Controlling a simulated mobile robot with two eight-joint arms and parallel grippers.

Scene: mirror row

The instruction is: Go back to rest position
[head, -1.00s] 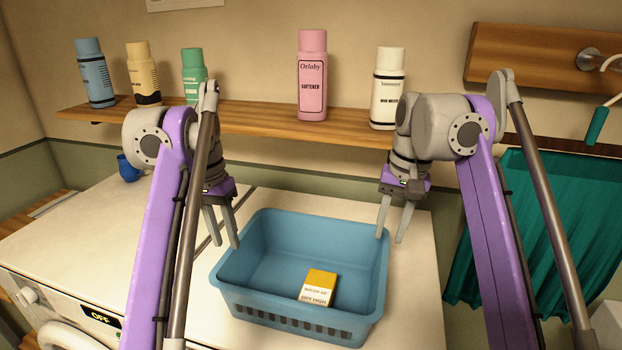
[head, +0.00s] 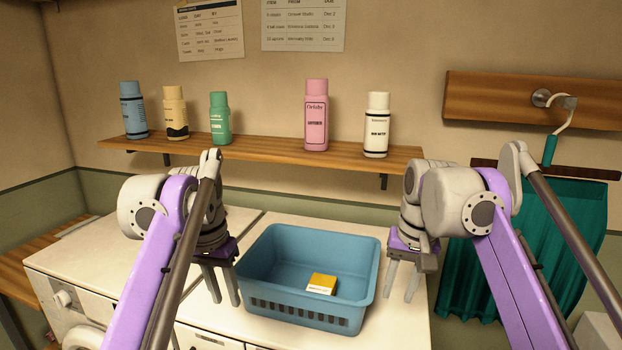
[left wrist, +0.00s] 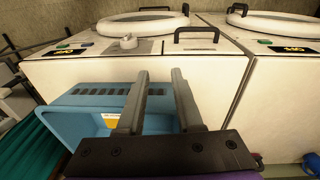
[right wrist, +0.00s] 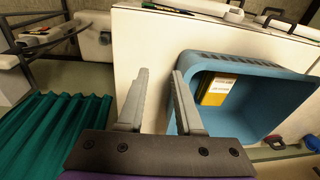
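My left gripper (head: 221,285) is open and empty, pointing down at the left side of the blue basket (head: 262,302). Its two fingers stand apart in the left wrist view (left wrist: 158,100). My right gripper (head: 402,281) is open and empty, pointing down just right of the basket. Its fingers also stand apart in the right wrist view (right wrist: 157,100). The basket sits on the white machine top (head: 415,325). A yellow and white box (head: 322,284) lies inside it, and it also shows in the right wrist view (right wrist: 217,90).
A wooden shelf (head: 270,152) behind holds several bottles, including a pink one (head: 316,115) and a white one (head: 377,125). A teal cloth (head: 560,240) hangs at the right below a wooden board (head: 500,97) with a hook. The machine top at left is clear.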

